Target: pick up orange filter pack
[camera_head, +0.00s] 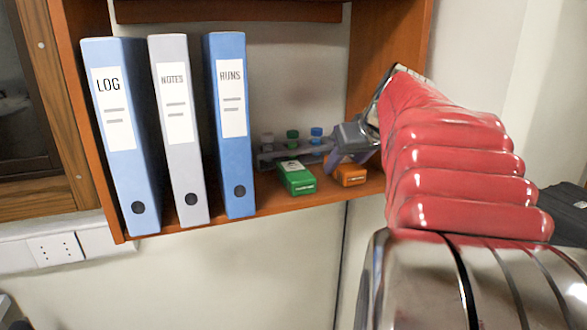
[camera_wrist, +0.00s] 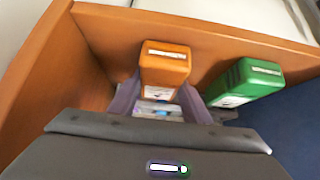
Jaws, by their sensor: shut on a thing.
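The orange filter pack (camera_head: 350,175) is a small orange box at the right end of the wooden shelf. It also shows in the wrist view (camera_wrist: 165,66), at upper centre, with a pale label on its end. My gripper (camera_head: 342,158) reaches in from the right, above and around the pack. In the wrist view my gripper (camera_wrist: 160,102) has one finger on each side of the pack, shut on it. The far part of the pack is partly hidden by my gripper. The pack appears to be at shelf level; I cannot tell whether it is lifted.
A green pack (camera_head: 297,177) lies just left of the orange one. A rack with coloured caps (camera_head: 292,146) stands behind. Blue and grey binders (camera_head: 232,125) fill the left of the shelf (camera_head: 290,203). The shelf's right wall is close to my gripper.

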